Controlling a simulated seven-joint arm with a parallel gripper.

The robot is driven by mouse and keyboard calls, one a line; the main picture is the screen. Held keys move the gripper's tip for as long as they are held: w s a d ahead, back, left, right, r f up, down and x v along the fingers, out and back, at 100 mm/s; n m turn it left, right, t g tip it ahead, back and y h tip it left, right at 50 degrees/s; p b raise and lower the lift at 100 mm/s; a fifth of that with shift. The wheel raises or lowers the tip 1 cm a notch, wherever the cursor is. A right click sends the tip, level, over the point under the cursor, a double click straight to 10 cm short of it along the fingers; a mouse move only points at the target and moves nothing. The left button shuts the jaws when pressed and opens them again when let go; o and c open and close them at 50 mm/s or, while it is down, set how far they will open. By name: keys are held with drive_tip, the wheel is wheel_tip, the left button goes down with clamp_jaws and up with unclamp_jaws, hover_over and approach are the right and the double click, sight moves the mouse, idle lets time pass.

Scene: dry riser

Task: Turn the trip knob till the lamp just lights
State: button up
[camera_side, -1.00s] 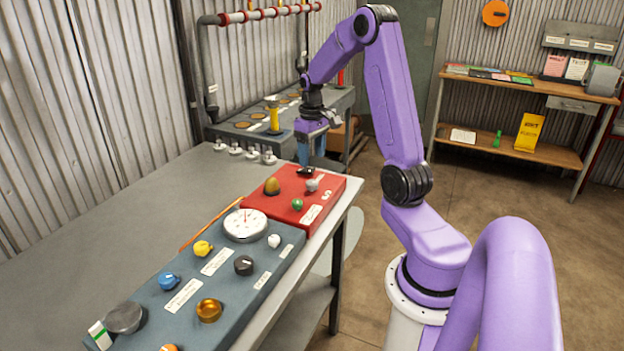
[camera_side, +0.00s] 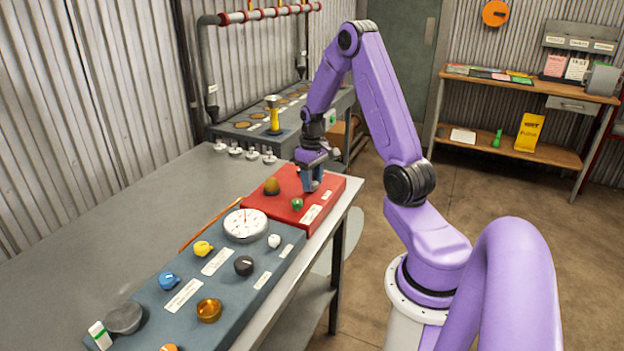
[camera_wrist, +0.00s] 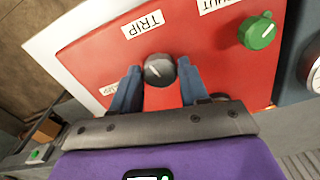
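The trip knob (camera_wrist: 159,70) is a grey round knob with a white pointer line, beside the TRIP label (camera_wrist: 142,24) on the red panel (camera_wrist: 95,57). My gripper (camera_wrist: 159,68) is pointed down at the knob, its two blue fingers on either side of it. The fingers look open, with at most narrow gaps to the knob; contact is not clear. An amber dome (camera_side: 272,186), probably the lamp, sits on the same panel and looks dull.
A green knob (camera_wrist: 257,31) stands near my gripper on the red panel; it also shows in the side view (camera_side: 297,204). A blue-grey panel (camera_side: 225,288) with a white dial (camera_side: 245,225) and several knobs adjoins. The left of the grey bench (camera_side: 120,235) is clear.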

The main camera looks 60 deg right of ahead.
drive_tip(key=c, duration=0.5)
drive_tip(key=shift+m, duration=0.5)
drive_tip(key=o, duration=1.1)
drive_tip(key=shift+c, duration=0.2)
wheel_tip(320, 180, up, 18)
drive_tip(key=shift+f, duration=0.25)
drive_tip(key=shift+a, duration=0.1)
